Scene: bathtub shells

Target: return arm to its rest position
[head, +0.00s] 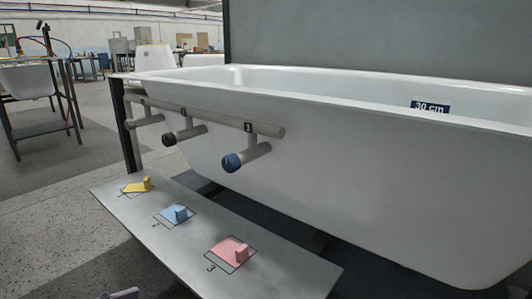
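Neither of my grippers shows clearly in the head view. A small pale piece with a purple edge (125,293) pokes in at the bottom left edge; I cannot tell whether it is part of my arm. A white bathtub shell (330,150) fills the right and middle. A grey pipe (215,118) with stubs runs along its near side.
A metal plate (180,250) below the pipe has numbered squares holding a yellow piece (138,186), a blue piece (177,214) and a pink piece (232,251). Another tub on a stand (28,80) is far left. Open floor (50,210) lies left.

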